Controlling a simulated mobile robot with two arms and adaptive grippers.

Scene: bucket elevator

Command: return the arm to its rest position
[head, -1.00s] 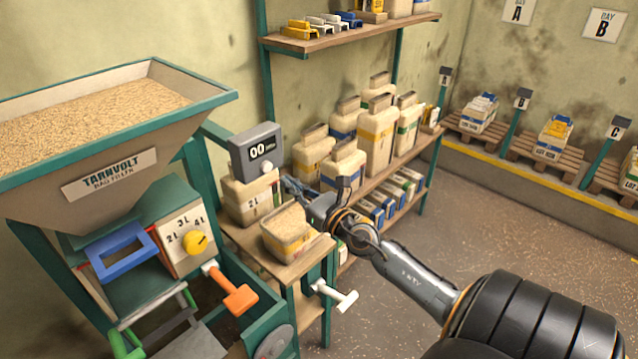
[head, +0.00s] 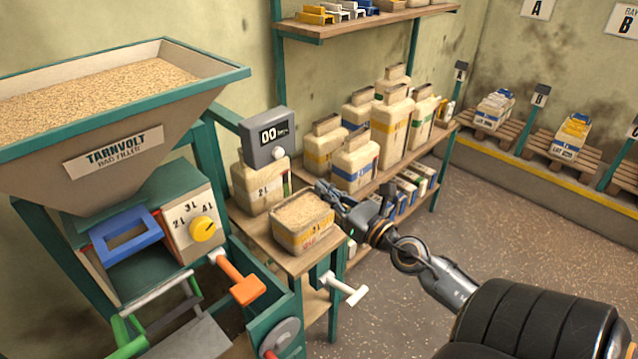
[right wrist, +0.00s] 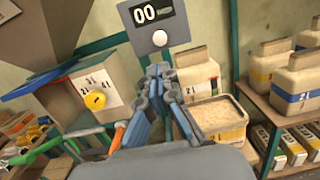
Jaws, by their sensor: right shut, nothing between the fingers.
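My right arm comes in from the lower right in the head view. Its gripper (head: 328,192) is at the right side of the small wooden stand, beside an open container of grain (head: 303,222). The right wrist view shows the gripper's fingers (right wrist: 163,72) close together with nothing between them. The grain container (right wrist: 217,118) is to the right of the fingers there. I cannot tell from the views whether the gripper touches it. My left gripper is not in view.
The hopper machine (head: 110,158) with its orange lever (head: 242,283) stands at the left. A scale display (head: 268,137) is behind the stand. Shelves with several containers (head: 393,125) are behind the arm. Open floor (head: 520,235) lies to the right.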

